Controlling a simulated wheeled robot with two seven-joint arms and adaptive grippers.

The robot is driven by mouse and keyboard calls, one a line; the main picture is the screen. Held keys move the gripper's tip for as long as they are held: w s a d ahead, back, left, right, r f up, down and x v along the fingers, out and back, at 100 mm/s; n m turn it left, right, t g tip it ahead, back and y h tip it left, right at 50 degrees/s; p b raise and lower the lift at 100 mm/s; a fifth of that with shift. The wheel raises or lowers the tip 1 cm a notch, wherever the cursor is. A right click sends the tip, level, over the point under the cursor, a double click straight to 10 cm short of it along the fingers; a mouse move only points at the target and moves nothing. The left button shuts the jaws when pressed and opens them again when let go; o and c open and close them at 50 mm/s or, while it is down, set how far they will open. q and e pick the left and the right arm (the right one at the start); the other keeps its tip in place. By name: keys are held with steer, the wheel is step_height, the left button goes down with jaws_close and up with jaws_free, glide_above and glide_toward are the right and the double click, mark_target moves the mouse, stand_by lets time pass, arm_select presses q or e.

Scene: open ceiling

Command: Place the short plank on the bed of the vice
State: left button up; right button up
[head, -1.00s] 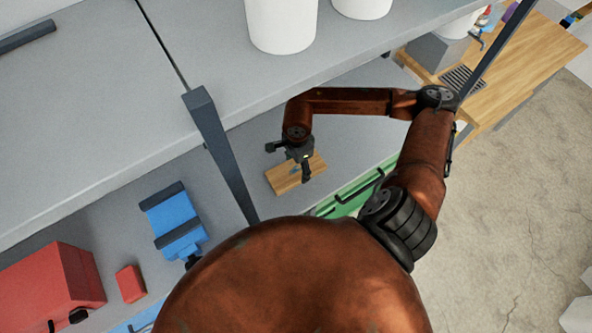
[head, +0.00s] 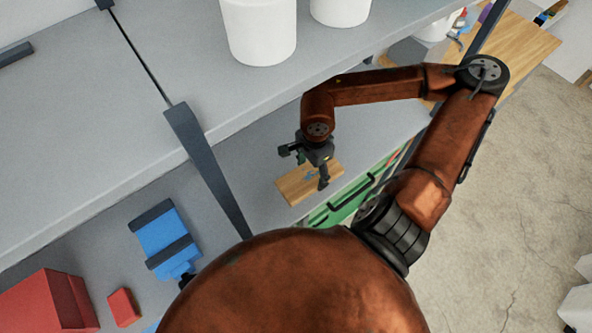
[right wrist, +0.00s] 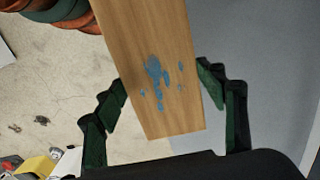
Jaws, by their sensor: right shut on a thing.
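The short plank (head: 292,189) is light wood with blue paint marks. In the head view it shows over the lower bench's front edge, beside the green drawers. My right gripper (head: 322,179) is shut on it. In the right wrist view, the fingers (right wrist: 161,86) lie along both sides of the plank (right wrist: 155,40), near its end. The gap under the plank is hard to judge. The blue vice (head: 162,236) with dark jaws stands on the bench at the lower left, well apart from the plank. My left gripper is not in view.
A dark upright post (head: 205,165) stands between the plank and the vice. A grey shelf (head: 80,130) with white buckets (head: 258,30) overhangs the bench. A red toolbox (head: 45,302) and a small red box (head: 124,307) are near the vice. Green drawers (head: 345,202) lie below the bench edge.

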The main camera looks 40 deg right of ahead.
steer(key=s+r, duration=0.1)
steer(key=s+d+p, duration=0.1)
steer(key=s, duration=0.1)
steer(key=shift+s+d+r, duration=0.1)
steer(key=shift+d+r, duration=0.05)
steer(key=shift+r, duration=0.25)
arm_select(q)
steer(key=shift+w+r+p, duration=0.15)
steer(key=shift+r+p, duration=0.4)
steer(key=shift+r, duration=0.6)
arm_select(e)
steer(key=shift+s+d+r, duration=0.15)
steer(key=shift+s+r, duration=0.05)
steer(key=shift+s, duration=0.3)
steer(key=shift+s+d+r, duration=0.1)
steer(key=shift+s+r, duration=0.1)
steer(key=shift+s, duration=0.25)
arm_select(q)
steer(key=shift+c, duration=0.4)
